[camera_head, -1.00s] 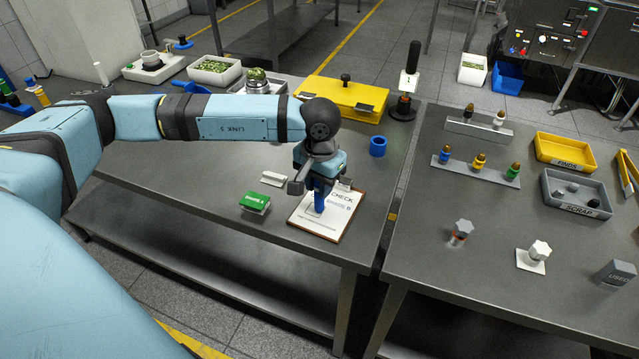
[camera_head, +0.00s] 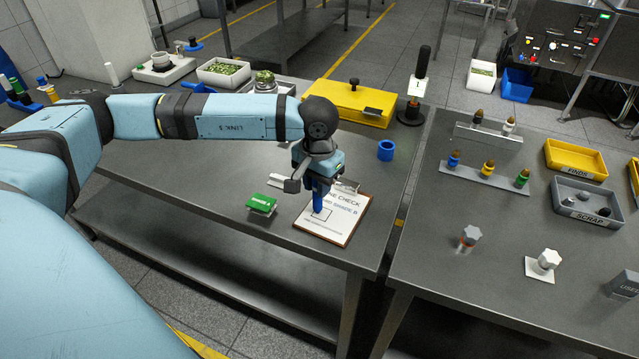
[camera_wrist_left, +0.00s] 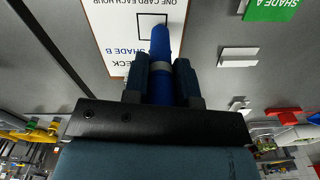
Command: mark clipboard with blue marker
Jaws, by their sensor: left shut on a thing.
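The clipboard (camera_head: 342,222) lies on the left table near its front right corner, with a white sheet showing printed text and a square box. The sheet and box also show in the left wrist view (camera_wrist_left: 112,30). My left gripper (camera_head: 318,178) is above the clipboard's left part, shut on the blue marker (camera_head: 320,197). In the left wrist view the marker (camera_wrist_left: 160,48) sits between the two fingers (camera_wrist_left: 161,82), its far end over the box's edge. I cannot tell whether the tip touches the paper. My right gripper is not in view.
A green card block (camera_head: 262,204) marked SHADE A lies just left of the clipboard. A blue ring (camera_head: 386,150) and a yellow case (camera_head: 350,103) stand farther back.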

